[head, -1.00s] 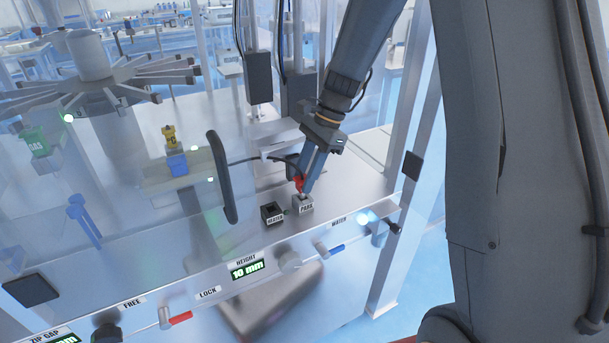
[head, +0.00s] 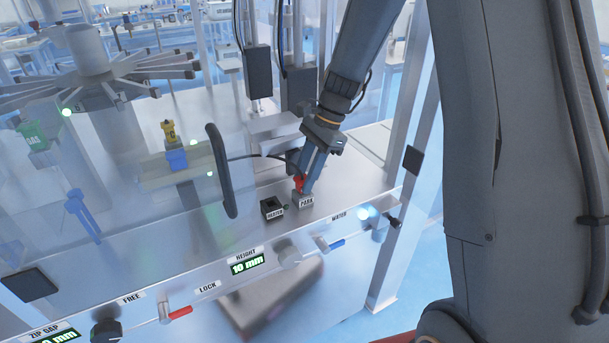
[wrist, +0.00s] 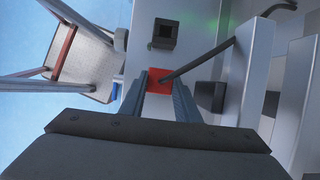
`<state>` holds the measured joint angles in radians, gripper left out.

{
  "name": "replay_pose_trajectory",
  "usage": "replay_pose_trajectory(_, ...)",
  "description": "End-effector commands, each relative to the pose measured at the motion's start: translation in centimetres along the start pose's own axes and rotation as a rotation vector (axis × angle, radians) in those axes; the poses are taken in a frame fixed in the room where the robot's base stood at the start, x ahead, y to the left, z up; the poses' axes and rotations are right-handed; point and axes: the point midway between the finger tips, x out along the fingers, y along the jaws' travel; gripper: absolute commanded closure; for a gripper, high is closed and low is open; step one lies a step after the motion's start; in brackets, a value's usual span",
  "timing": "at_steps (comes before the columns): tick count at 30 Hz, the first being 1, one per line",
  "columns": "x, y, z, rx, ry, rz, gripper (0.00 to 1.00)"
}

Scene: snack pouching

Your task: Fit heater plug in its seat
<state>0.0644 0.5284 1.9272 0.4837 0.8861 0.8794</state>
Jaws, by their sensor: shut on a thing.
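The heater plug is a red block (head: 298,184) with a dark cable, and it also shows in the wrist view (wrist: 159,72). My gripper (head: 302,180) is shut on it; in the wrist view the plug lies between the fingertips (wrist: 160,78). The plug is right at the top of the grey block labelled PARK (head: 306,202). I cannot tell whether it is inserted there. The black square seat labelled HEATER (head: 272,208) stands just left of PARK with an empty opening. It shows above the plug in the wrist view (wrist: 165,34).
A clear panel covers the left side. The front rail carries a height display (head: 248,264), knobs and a blue-handled valve (head: 332,244). The deck right of PARK is clear.

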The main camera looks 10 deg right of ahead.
Motion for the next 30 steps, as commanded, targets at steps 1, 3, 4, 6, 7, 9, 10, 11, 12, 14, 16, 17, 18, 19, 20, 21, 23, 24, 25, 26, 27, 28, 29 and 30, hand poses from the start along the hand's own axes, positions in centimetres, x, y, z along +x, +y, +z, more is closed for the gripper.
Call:
replay_pose_trajectory(1, 0.11, 0.0, -0.05, 0.0, 0.0, 0.0, 0.94)
replay_pose_trajectory(3, 0.23, 0.0, -0.1, 0.0, 0.0, 0.0, 0.94)
replay_pose_trajectory(4, 0.28, 0.0, -0.12, 0.0, 0.0, 0.0, 0.94)
replay_pose_trajectory(6, 0.4, -0.01, -0.17, 0.0, 0.0, 0.0, 0.94)
replay_pose_trajectory(7, 0.45, 0.0, -0.19, 0.0, 0.0, 0.0, 0.94)
replay_pose_trajectory(9, 0.56, -0.01, -0.24, 0.0, 0.0, 0.0, 0.94)
replay_pose_trajectory(10, 0.61, -0.01, -0.26, 0.0, 0.0, 0.0, 0.94)
replay_pose_trajectory(11, 0.66, -0.01, -0.28, 0.0, 0.0, 0.0, 0.94)
replay_pose_trajectory(12, 0.72, -0.01, -0.31, 0.0, 0.0, 0.0, 0.94)
replay_pose_trajectory(14, 0.82, -0.01, -0.35, 0.0, 0.0, 0.0, 0.94)
replay_pose_trajectory(16, 0.81, -0.01, -0.34, 0.0, 0.0, 0.0, 0.63)
replay_pose_trajectory(17, 0.8, 0.0, -0.34, 0.0, 0.0, 0.0, 0.57)
replay_pose_trajectory(18, 0.8, 0.0, -0.34, 0.0, 0.0, 0.0, 0.51)
replay_pose_trajectory(19, 0.8, 0.0, -0.34, 0.0, 0.0, 0.0, 0.49)
replay_pose_trajectory(20, 0.8, -0.01, -0.34, 0.0, 0.0, 0.0, 0.49)
replay_pose_trajectory(21, 0.8, 0.0, -0.33, 0.0, 0.0, 0.0, 0.49)
replay_pose_trajectory(23, 0.79, -0.01, -0.33, 0.0, 0.0, 0.0, 0.49)
replay_pose_trajectory(24, 0.79, -0.01, -0.33, 0.0, 0.0, 0.0, 0.49)
replay_pose_trajectory(25, 0.8, 0.0, -0.33, 0.0, 0.0, 0.0, 0.49)
replay_pose_trajectory(26, 0.78, 0.0, -0.33, 0.0, 0.0, 0.0, 0.49)
replay_pose_trajectory(27, 0.71, -0.02, -0.34, 0.0, 0.0, -0.001, 0.49)
replay_pose_trajectory(28, 0.6, -0.03, -0.35, 0.0, 0.0, -0.001, 0.49)
replay_pose_trajectory(29, 0.42, -0.05, -0.36, 0.0, 0.0, -0.001, 0.49)
replay_pose_trajectory(30, 0.07, -0.08, -0.37, 0.0, 0.0, -0.002, 0.49)
